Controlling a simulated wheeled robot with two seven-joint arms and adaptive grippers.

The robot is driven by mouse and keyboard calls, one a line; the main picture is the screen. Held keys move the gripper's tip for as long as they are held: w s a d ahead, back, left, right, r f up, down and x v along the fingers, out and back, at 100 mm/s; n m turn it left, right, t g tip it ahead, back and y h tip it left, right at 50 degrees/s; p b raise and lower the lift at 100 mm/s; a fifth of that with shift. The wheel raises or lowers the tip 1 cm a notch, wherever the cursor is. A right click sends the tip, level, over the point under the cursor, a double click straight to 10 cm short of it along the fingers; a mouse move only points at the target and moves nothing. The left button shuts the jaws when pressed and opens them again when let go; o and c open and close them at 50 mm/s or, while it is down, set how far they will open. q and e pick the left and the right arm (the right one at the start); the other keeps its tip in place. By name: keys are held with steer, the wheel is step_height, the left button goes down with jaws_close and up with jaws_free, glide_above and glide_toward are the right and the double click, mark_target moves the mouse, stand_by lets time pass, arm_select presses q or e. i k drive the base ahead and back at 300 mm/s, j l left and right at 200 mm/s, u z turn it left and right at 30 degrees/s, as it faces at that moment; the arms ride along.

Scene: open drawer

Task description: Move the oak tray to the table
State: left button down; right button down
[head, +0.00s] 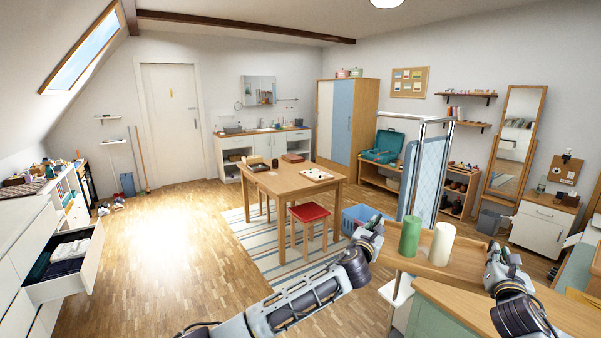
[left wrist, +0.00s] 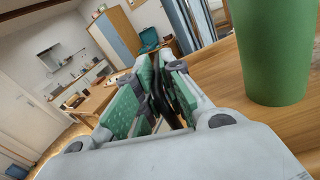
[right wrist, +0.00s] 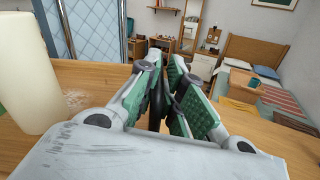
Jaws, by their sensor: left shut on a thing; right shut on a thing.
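The oak tray (head: 426,267) is in front of me at the lower right of the head view. A green candle (head: 410,236) and a cream candle (head: 441,244) stand upright on it. My left gripper (head: 374,228) is shut on the tray's left end, on a dark handle in the left wrist view (left wrist: 160,92). My right gripper (head: 494,252) is shut on its right end, also on a dark handle in the right wrist view (right wrist: 158,92). The wooden table (head: 268,180) stands mid-room, with a small white board (head: 317,175) and a box (head: 257,164) on top.
A wood-topped green cabinet (head: 432,318) is close below the tray; I cannot tell whether they touch. A red stool (head: 309,213) and a blue crate (head: 360,217) stand by the table. A folding screen (head: 427,175) is behind the tray. An open drawer (head: 66,264) juts out at left. Floor at centre left is clear.

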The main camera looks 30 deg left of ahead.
mark_target(280, 180)
steer(key=j+u, duration=0.1)
steer(key=u, duration=0.3)
steer(key=i+j+u, duration=0.25)
steer(key=i, duration=0.15)
steer(key=i+j+u, duration=0.15)
steer(key=i+u, duration=0.15)
steer(key=i, duration=0.95)
steer(key=i+l+u, duration=0.15)
steer(key=i+u, duration=0.2)
steer(key=i, duration=0.9)
